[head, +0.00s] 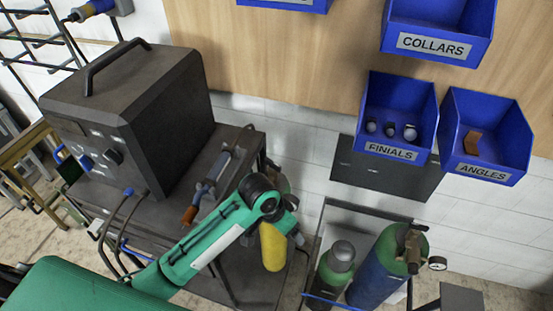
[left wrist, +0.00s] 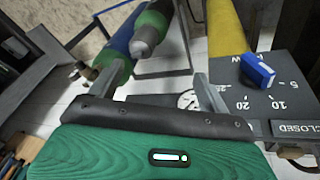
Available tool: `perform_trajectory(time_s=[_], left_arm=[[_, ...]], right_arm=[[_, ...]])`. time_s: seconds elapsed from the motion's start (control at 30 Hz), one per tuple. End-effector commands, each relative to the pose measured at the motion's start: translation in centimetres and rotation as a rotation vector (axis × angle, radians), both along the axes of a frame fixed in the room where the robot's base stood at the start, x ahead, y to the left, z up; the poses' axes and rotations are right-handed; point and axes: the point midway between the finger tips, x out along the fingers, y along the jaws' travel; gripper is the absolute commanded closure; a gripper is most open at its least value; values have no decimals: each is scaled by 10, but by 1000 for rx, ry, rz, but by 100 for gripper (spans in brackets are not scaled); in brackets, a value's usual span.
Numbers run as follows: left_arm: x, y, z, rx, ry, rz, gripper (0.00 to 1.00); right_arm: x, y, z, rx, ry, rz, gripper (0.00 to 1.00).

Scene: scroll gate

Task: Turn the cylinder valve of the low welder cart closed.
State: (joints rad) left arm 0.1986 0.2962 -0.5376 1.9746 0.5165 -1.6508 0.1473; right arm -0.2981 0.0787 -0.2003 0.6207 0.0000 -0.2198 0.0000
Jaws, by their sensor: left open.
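The welder cart (head: 237,280) is dark grey and carries a boxy welder (head: 130,110). A yellow cylinder (head: 272,246) stands at its right side; it also shows in the left wrist view (left wrist: 226,28). In that view a dark panel (left wrist: 290,98) has a blue knob (left wrist: 257,70), numbers around it and a CLOSED label. My left gripper (left wrist: 155,74) is open and empty, with the knob right of and apart from its fingers. In the head view my left gripper (head: 296,238) is small, mostly hidden beside the yellow cylinder. My right gripper is out of view.
A rack with a green cylinder (head: 334,272) and a blue-green cylinder (head: 377,270) with a gauge stands to the right. Blue bins labelled COLLARS (head: 432,44), FINIALS (head: 394,152) and ANGLES (head: 488,170) hang on the wall. A torch (head: 207,187) lies on the cart top.

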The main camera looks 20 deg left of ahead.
Motion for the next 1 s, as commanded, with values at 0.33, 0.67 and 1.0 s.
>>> perform_trajectory(time_s=[0.33,0.67,1.0], left_arm=[[68,4,47,102,59,-85,20],[143,46,105,224,129,-30,20],[190,91,167,288,177,78,20]], right_arm=[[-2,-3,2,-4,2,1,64],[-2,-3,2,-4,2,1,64],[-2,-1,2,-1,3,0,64]])
